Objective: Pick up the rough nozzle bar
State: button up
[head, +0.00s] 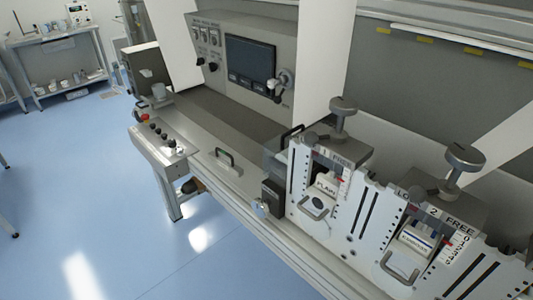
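My gripper is not in view. I cannot make out a bar marked as the rough nozzle bar. The first station (302,212), marked 1 FREE, holds a white block (325,184) with a label that seems to read PLAIN. The second station (395,262), marked 2 FREE, holds a white block (415,238) with a label too small to read surely. Both stations have a grey looped handle low on the front and a round knob on top.
The machine's control panel (205,80) with a dark screen (250,61) stands behind a flat grey bed. A button box (160,140) juts out at the left. A shelf bench (62,65) stands at the back left. The blue floor (75,190) at left is mostly clear.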

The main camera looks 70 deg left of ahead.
aim_at(214, 155)
jog(key=u, duration=0.65)
jog(key=k, duration=0.15)
jog(key=u, duration=2.15)
jog(key=k, duration=0.35)
jog(key=u, duration=0.95)
jog(key=i, duration=1.3)
jog(key=z, duration=0.75)
jog(key=i, duration=1.05)
jog(key=z, duration=0.95)
